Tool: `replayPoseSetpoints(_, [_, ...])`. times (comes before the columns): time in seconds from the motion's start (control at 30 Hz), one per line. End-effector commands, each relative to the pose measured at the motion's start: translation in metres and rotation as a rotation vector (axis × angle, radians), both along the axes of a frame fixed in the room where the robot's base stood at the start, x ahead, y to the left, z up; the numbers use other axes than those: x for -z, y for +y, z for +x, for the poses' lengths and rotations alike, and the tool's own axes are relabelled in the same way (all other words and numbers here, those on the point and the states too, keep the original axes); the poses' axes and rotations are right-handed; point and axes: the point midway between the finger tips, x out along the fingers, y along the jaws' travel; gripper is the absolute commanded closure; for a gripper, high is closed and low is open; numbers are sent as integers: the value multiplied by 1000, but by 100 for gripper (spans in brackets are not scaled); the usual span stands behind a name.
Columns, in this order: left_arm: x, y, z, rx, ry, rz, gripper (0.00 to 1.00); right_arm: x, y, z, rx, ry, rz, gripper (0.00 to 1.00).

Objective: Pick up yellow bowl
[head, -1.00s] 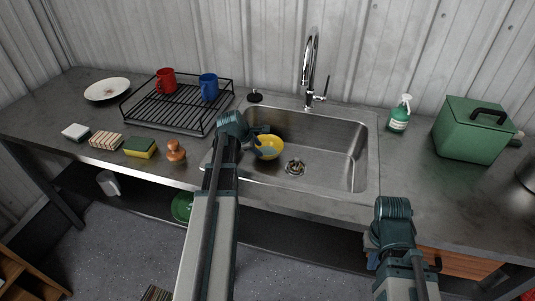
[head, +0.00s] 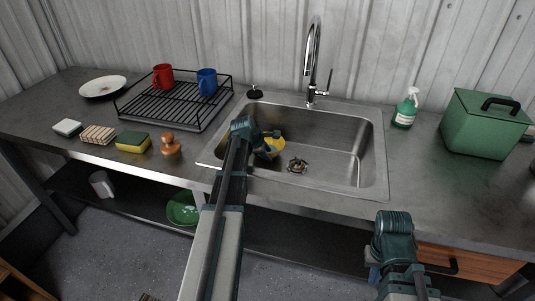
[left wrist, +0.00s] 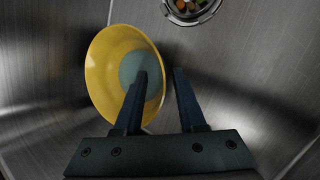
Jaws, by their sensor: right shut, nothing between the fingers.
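The yellow bowl (head: 275,142) sits in the left part of the steel sink and is partly hidden by my left gripper (head: 267,147). In the left wrist view the bowl (left wrist: 102,75) shows its yellow inside and a grey-green round centre. My left gripper (left wrist: 160,72) is open there, with one finger over the bowl's inside and the other just outside its right rim. Nothing is visibly clamped. My right gripper (head: 373,262) is shut and empty, low in front of the counter, and mostly hidden by its own arm.
The sink (head: 335,160) has a drain (head: 297,166) with bits in it, and a tall faucet (head: 312,60) behind. A dish rack (head: 175,105) with red and blue mugs stands left. A soap bottle (head: 404,112) and green box (head: 484,125) stand right.

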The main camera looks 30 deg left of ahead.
Motion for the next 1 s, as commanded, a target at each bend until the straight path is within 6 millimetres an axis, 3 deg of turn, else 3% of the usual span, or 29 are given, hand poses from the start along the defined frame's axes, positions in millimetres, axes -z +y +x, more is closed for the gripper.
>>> replayPoseSetpoints(0.03, [13, 0, 6, 1, 0, 1, 60, 12, 0, 0, 0, 0, 0, 100])
replayPoseSetpoints(0.1, [18, -1, 9, 0, 0, 0, 60, 18, 0, 0, 0, 0, 0, 100])
replayPoseSetpoints(0.4, [17, -2, 11, -1, 0, -1, 62, 17, 0, 0, 0, 0, 0, 100])
replayPoseSetpoints(0.6, [17, -2, 11, -1, 0, -1, 98, 17, 0, 0, 0, 0, 0, 100])
replayPoseSetpoints(0.63, [17, -2, 11, -1, 0, -1, 100, 17, 0, 0, 0, 0, 0, 100])
replayPoseSetpoints(1.0, [17, -2, 11, -1, 0, -1, 100, 17, 0, 0, 0, 0, 0, 100])
